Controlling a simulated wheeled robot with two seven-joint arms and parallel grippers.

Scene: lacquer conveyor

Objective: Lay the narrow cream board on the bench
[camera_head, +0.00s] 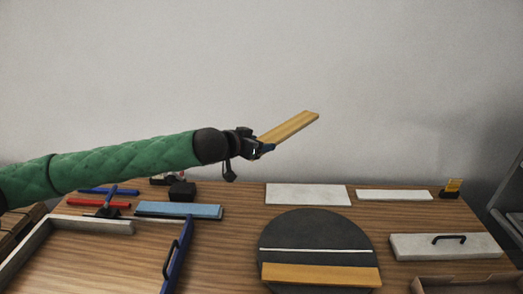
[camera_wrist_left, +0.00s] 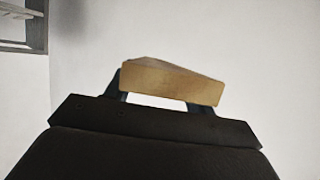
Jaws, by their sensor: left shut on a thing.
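My left gripper (camera_head: 264,149) is shut on one end of a narrow yellow-tan board (camera_head: 290,127). It holds the board high above the bench (camera_head: 235,245), tilted with its free end up to the right. In the left wrist view, the board (camera_wrist_left: 170,82) lies across the jaws, seen end-on. A narrow pale, off-white board (camera_head: 394,195) lies flat at the back right of the bench. I cannot tell from colour alone which one is the cream board. My right gripper is not in view.
A dark round disc (camera_head: 316,228) bears a yellow board (camera_head: 320,275) and a thin white strip. A wider white board (camera_head: 307,194) lies behind it. A handled white block (camera_head: 445,246) is at right, a blue block (camera_head: 180,210) and a frame (camera_head: 92,225) at left.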

